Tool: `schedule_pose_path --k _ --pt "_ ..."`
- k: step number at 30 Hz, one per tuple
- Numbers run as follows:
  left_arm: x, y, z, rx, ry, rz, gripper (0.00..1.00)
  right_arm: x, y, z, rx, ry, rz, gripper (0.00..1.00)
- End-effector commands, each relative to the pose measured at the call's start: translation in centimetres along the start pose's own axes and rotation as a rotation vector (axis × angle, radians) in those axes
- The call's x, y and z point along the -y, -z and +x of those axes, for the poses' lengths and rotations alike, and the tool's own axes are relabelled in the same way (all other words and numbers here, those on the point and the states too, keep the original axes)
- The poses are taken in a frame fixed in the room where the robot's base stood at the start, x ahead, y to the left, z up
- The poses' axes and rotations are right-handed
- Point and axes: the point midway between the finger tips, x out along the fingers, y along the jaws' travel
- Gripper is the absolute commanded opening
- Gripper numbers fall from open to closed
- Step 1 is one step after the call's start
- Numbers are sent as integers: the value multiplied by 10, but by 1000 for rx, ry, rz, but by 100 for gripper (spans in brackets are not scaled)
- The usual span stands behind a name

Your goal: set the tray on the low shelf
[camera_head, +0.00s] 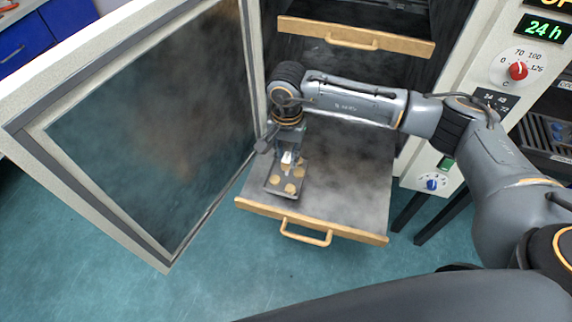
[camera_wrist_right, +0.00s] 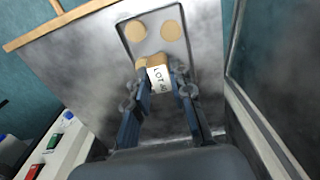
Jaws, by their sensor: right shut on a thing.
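The tray (camera_head: 285,177) is small, dark and rectangular, with several tan discs on it. It is over the left part of the low shelf (camera_head: 345,190), a grey pulled-out plate with a wooden front and handle. It looks flat against the shelf, but I cannot tell if it touches. My right gripper (camera_head: 289,157) points down at the tray's rear end. In the right wrist view the gripper (camera_wrist_right: 160,88) is shut on the tray's labelled tan block, marked "LOT" (camera_wrist_right: 160,76). The tray (camera_wrist_right: 154,45) extends beyond the fingertips there. My left gripper is not seen.
The open oven door (camera_head: 150,120) stands close on the left of the shelf. An upper shelf (camera_head: 355,36) with a wooden front is above. A control panel with a red knob (camera_head: 518,70) is on the right. The right side of the low shelf is bare.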

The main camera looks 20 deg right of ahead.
Motion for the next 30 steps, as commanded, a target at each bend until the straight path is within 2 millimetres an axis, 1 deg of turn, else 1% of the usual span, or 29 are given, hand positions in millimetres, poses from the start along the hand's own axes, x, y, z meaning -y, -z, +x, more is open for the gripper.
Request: schedule_pose_path --k 1,3,6,14,18,19,21,22,30 --pt "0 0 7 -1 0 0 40 5 -1 9 2 1 -2 0" --pt "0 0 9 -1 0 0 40 2 -2 21 5 -2 -1 0" --pt "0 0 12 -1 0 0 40 3 -1 33 2 0 -1 0" --pt "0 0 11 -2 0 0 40 3 -1 34 1 1 -2 0" --pt "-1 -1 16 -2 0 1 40 3 0 38 1 1 -2 0" --pt "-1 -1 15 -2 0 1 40 3 -1 36 1 0 -1 28" --pt "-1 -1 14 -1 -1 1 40 3 -1 36 1 0 -1 42" --pt "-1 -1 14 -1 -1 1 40 3 -1 36 1 0 -1 45" --pt "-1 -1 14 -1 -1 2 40 3 -1 36 1 0 -1 45"
